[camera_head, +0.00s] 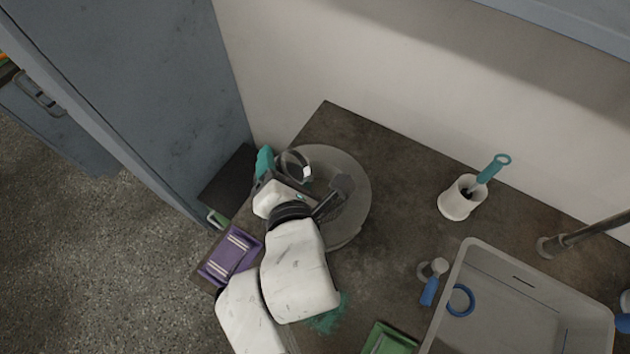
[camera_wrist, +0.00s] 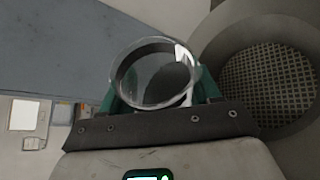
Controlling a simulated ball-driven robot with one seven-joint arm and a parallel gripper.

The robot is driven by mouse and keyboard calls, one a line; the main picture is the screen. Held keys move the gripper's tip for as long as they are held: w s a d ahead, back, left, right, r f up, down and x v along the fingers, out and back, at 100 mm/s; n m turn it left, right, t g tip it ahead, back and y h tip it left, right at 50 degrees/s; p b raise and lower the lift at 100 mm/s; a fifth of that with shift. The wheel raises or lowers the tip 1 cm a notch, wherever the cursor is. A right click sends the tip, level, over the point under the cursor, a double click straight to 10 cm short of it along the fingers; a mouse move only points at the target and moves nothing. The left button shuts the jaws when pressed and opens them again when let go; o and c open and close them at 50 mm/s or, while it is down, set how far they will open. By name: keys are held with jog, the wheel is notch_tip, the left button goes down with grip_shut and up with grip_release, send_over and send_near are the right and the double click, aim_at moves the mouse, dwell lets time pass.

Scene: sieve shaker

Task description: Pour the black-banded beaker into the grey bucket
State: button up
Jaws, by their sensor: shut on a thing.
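The clear beaker with a black band (camera_head: 294,158) is in my gripper (camera_head: 284,172), over the left edge of the round grey sieve. In the wrist view the beaker (camera_wrist: 152,74) shows its open mouth, with the dark band inside the rim. The teal fingers of my gripper (camera_wrist: 158,96) are shut on its two sides. Its contents cannot be made out. No round bucket can be told for sure in either view.
The round grey sieve (camera_head: 350,165) with a mesh floor (camera_wrist: 268,85) stands beside the beaker. A white pot with a teal-handled brush (camera_head: 461,198), a grey rectangular tub (camera_head: 455,300), a purple packet (camera_head: 230,254) and a green tray (camera_head: 388,340) are on the dark bench.

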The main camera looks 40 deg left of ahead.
jog(key=shift+f, duration=0.1)
jog(key=shift+r+m+y+b, duration=0.3)
jog(key=shift+r+m+b, duration=0.1)
jog(key=shift+m+b, duration=0.45)
dwell(0.5)
jog(key=shift+f+m+g+y+b, duration=0.4)
jog(key=shift+m+y+b, duration=0.15)
jog(key=shift+b, duration=0.55)
dwell(1.5)
jog(key=shift+w+d+r+m+g+y+b, duration=0.1)
jog(key=shift+r+m+g+y+b, duration=0.25)
jog(key=shift+r+m+b, duration=0.35)
dwell(3.3)
